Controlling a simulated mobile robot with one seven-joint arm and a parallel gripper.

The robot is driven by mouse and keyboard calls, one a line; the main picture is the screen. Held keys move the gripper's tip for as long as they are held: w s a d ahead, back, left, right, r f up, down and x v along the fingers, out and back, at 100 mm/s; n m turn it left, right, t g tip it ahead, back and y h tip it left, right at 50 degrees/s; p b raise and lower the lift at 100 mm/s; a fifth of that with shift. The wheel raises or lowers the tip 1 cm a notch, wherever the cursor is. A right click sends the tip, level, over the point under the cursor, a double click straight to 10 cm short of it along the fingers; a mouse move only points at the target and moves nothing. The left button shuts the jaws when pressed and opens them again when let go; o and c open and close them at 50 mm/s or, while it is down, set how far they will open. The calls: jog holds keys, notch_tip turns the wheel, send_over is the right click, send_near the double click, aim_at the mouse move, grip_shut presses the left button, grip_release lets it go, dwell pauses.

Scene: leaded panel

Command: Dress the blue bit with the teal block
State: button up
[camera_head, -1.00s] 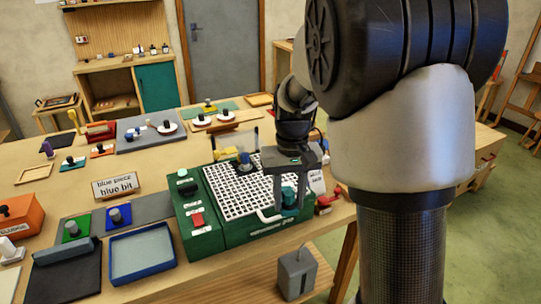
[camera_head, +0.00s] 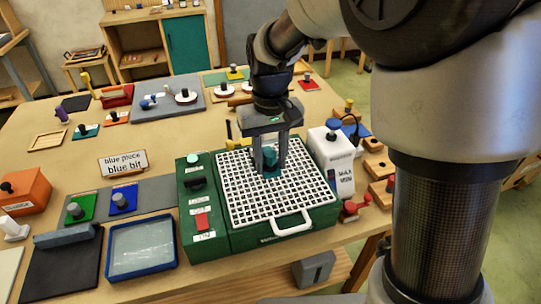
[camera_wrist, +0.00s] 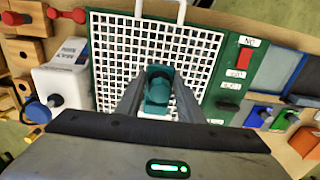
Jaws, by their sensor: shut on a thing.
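My gripper (camera_head: 269,165) is shut on the teal block (camera_head: 271,157), low over the white grid of the green machine (camera_head: 262,238). In the wrist view the teal block (camera_wrist: 158,92) sits between my two fingers, with a dark area in its middle. I cannot tell whether it touches the grid. The blue-topped bit on a dark disc, seen on the grid earlier, does not show now; my gripper and the block cover that area. A sign (camera_head: 123,163) reads "blue piece, blue bit".
A white box with a blue knob (camera_head: 333,150) stands right of the grid. A red switch (camera_head: 203,222) is on the machine's left panel. Blue (camera_head: 123,201) and green (camera_head: 78,207) knobbed pieces and a blue-rimmed tray (camera_head: 141,248) lie to the left.

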jog(key=shift+f+b, duration=1.8)
jog(key=shift+f, duration=0.95)
jog(key=shift+f, duration=0.25)
jog(key=shift+w+a, duration=0.15)
jog(key=shift+w, duration=0.55)
jog(key=shift+w+d, duration=0.2)
jog(key=shift+d, duration=0.45)
jog(key=shift+w+d, duration=0.1)
jog(key=shift+d, duration=0.1)
jog(key=shift+w+d, duration=0.1)
jog(key=shift+d, duration=0.4)
jog(key=shift+a+p, duration=0.3)
dwell(0.5)
